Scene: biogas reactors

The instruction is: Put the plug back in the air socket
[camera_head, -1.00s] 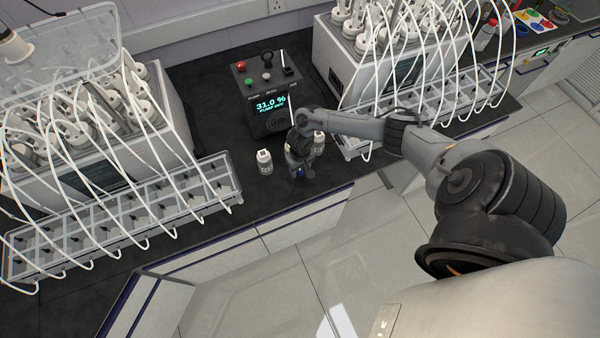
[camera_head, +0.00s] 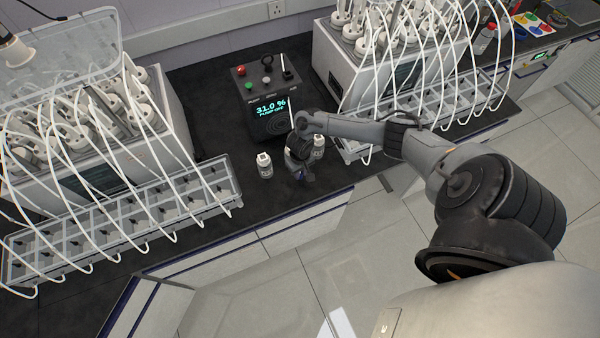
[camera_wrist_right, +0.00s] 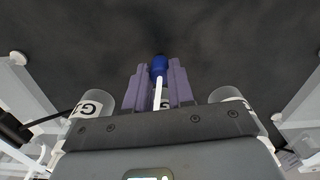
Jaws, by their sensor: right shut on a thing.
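My right gripper (camera_head: 299,170) is low over the front of the black bench, between two small white-capped bottles. In the right wrist view its purple fingers are shut on a blue plug (camera_wrist_right: 159,66) with a white stem or tube below it. The dark control box (camera_head: 265,95) stands behind the gripper, its screen reading 31.0 % and pump off. A small dark fitting (camera_head: 288,73) sits at the right of its top panel; whether this is the air socket I cannot tell. The plug is apart from the box. My left gripper is not in view.
One bottle (camera_head: 264,165) is left of the gripper, another (camera_head: 319,146) right of it. Reactor units with many white tubes and clear trays (camera_head: 120,225) stand on both sides. Bare black bench lies left of the box.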

